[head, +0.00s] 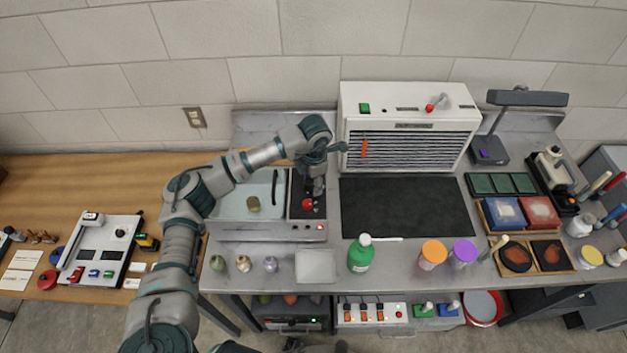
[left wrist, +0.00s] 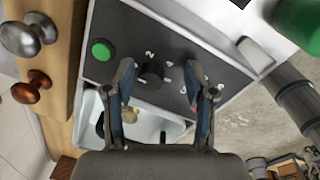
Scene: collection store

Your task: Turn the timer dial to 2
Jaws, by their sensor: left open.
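The timer dial (left wrist: 151,73) is a small dark knob on a dark panel (left wrist: 125,22), with pale numbers beside it, a "2" among them. Its pointer direction is too small to read. A round green button (left wrist: 103,51) sits on the same panel. My left gripper (left wrist: 161,72) is open, with one finger on each side of the dial in this view; contact is not clear. In the head view my left gripper (head: 314,187) hangs over the dark panel, hiding part of it. A red knob (head: 308,204) shows there. My right gripper is not in view.
A pale basin (head: 231,206) with a brown piece in it adjoins the panel. Small knobs, a white tray (head: 315,283) and a green bottle (head: 360,257) stand in front. A white louvred unit (head: 400,100) stands behind, to the right. The black mat (head: 405,205) is clear.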

